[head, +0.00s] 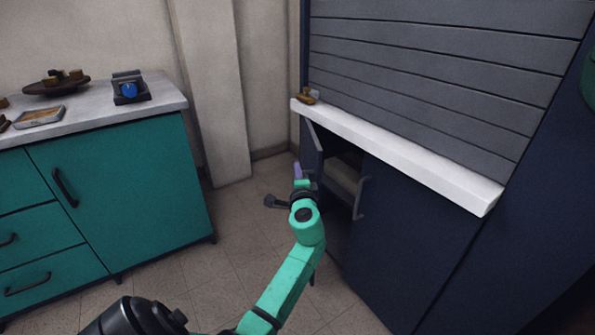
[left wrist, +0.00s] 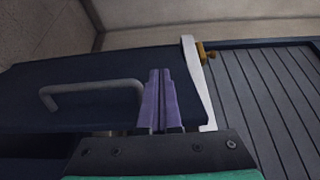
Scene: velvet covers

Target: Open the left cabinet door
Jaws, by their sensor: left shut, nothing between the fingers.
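The left cabinet door (head: 313,148) is dark blue and stands swung open, seen nearly edge-on in the head view. Its outer face (left wrist: 65,115) with a grey bar handle (left wrist: 90,88) shows in the left wrist view. The dark cabinet interior (head: 345,170) with a shelf is visible beside it. My left gripper (head: 298,170) has purple fingers, also seen in the left wrist view (left wrist: 160,100). They are shut and empty, in front of the door's outer face and to the right of the handle. I cannot tell whether they touch the door. My right gripper is out of view.
The right cabinet door (head: 415,235) is shut, with its own handle (head: 361,197). A white ledge (head: 400,150) juts out above both doors, with a small brown object (head: 306,97) on its left end. A teal counter unit (head: 130,185) stands left. Tiled floor (head: 235,235) lies clear between.

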